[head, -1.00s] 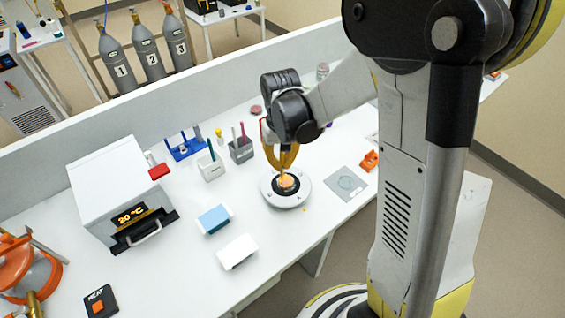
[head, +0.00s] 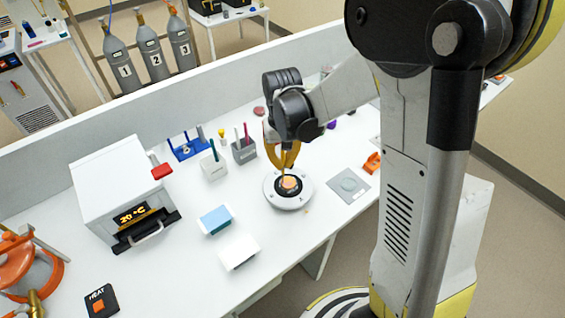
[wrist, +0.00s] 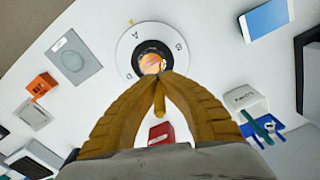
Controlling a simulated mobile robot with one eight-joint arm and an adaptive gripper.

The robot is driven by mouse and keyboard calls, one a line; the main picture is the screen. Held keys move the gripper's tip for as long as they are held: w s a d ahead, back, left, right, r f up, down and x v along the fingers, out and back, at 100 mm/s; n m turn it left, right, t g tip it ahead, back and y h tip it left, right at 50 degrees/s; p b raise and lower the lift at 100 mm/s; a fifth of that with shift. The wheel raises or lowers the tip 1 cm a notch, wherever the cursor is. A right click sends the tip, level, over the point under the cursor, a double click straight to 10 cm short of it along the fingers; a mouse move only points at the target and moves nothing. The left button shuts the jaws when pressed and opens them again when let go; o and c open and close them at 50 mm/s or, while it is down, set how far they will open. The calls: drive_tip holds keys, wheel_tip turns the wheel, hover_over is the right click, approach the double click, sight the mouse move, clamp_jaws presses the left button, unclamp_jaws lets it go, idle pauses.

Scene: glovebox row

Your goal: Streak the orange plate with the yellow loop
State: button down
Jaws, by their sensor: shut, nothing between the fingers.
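The orange plate (head: 290,183) lies in the dark centre of a round white turntable (head: 285,202). In the wrist view, the orange plate (wrist: 152,63) shows pale pinkish marks on its surface. My gripper (head: 287,168) points down at the plate with its yellow fingers closed together; in the wrist view, my gripper (wrist: 167,76) partly covers the plate's near edge. A short yellow rod (wrist: 158,101) shows between the curved fingers. I cannot tell whether it is the yellow loop or whether its tip touches the plate.
Pen holders with coloured sticks (head: 243,150) and a blue rack (head: 190,148) stand behind. A white oven-like box (head: 110,195) is at left. Blue (head: 215,219) and white (head: 238,251) boxes lie in front. A grey pad (head: 349,185) lies right of the turntable.

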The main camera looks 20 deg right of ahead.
drive_tip(key=shift+w+d+b, duration=0.25)
drive_tip(key=shift+d, duration=0.45)
drive_tip(key=shift+w+d+b, duration=0.2)
drive_tip(key=shift+w+d, duration=0.05)
drive_tip(key=shift+d, duration=0.45)
idle(1.0)
wheel_tip(320, 180, up, 6)
drive_tip(key=p, duration=0.4)
idle(0.5)
